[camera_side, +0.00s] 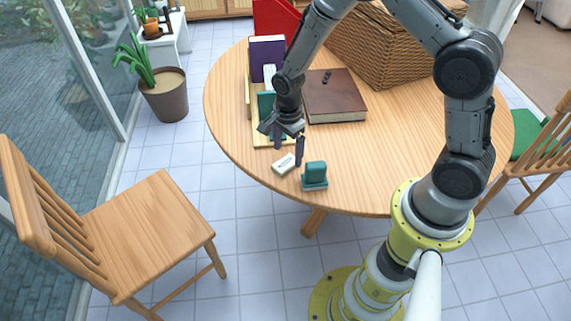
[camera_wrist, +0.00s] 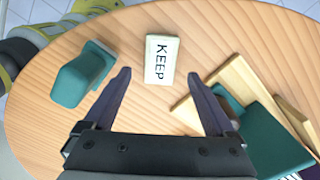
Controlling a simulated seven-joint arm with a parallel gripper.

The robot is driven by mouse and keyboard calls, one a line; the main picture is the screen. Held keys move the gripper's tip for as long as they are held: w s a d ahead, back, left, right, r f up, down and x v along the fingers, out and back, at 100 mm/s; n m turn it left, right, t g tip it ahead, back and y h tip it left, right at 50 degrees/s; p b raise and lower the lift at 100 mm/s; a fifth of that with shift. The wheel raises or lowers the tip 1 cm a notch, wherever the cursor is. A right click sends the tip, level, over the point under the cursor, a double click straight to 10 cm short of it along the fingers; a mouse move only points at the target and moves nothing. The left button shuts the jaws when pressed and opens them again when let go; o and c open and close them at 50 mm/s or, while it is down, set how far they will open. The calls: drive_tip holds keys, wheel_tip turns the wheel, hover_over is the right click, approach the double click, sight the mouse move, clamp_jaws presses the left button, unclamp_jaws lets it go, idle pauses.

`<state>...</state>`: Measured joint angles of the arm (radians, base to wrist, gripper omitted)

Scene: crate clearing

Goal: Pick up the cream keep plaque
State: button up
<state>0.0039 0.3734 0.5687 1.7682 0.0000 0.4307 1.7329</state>
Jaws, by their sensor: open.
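The cream keep plaque (camera_wrist: 161,60) lies flat on the round wooden table, its black lettering KEEP facing up. In the side view the plaque (camera_side: 284,164) is near the table's front left edge. My gripper (camera_wrist: 165,85) is open and empty, with its two dark fingers apart. In the wrist view the plaque lies beyond the fingertips, between their lines. In the side view my gripper (camera_side: 288,156) is above the table, just behind the plaque. No contact with the plaque shows.
A teal stand (camera_side: 315,175) is close right of the plaque; it is at left in the wrist view (camera_wrist: 84,73). A wooden rack (camera_side: 262,140) with teal and purple books stands behind. A brown book (camera_side: 335,95) and wicker basket (camera_side: 385,48) lie farther back. The table's right side is clear.

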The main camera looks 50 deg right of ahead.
sight(287, 161)
wheel_tip(287, 161, down, 3)
drive_tip(key=shift+f, duration=0.15)
clamp_jaws()
idle(0.4)
